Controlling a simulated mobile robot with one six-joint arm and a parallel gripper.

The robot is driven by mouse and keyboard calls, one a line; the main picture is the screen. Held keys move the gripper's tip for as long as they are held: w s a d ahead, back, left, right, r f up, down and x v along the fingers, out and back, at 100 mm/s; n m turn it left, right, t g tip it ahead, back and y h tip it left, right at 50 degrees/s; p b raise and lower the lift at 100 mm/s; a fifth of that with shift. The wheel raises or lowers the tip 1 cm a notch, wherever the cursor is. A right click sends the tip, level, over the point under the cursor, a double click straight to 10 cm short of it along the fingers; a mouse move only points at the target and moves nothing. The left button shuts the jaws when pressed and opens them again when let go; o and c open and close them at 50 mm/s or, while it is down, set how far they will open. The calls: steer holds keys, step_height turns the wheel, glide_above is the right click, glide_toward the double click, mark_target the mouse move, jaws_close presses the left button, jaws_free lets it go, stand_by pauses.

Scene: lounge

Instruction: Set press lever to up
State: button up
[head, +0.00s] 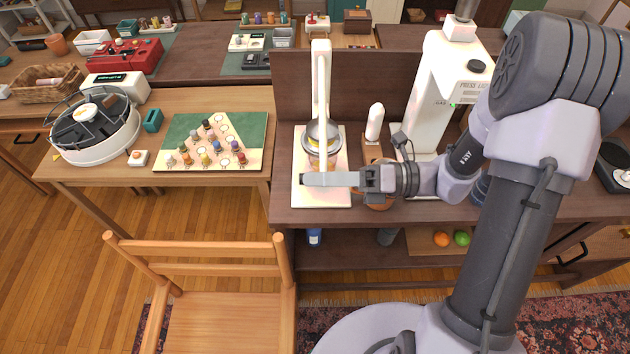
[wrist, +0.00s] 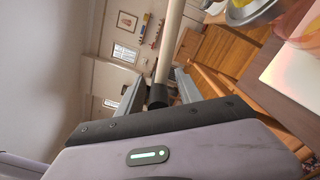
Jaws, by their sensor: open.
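The juice press stands on a pale base board (head: 310,196) on the dark counter. Its pale upright bar (head: 320,75) rises at the back, and a silver bowl (head: 322,135) sits at mid-height. My gripper (head: 318,180) reaches in from the right, low in front of the press. In the wrist view, a pale lever rod (wrist: 170,45) with a dark end (wrist: 158,96) runs between my open fingers (wrist: 157,88). I cannot tell whether either finger touches it. The silver bowl (wrist: 255,10) shows at the top right. The lever's pivot is hidden.
A green board with several pegs (head: 215,140) lies on the left table. A wooden chair (head: 215,290) stands in front.

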steer(key=shift+a, duration=0.45)
jaws_close()
stand_by(1.1)
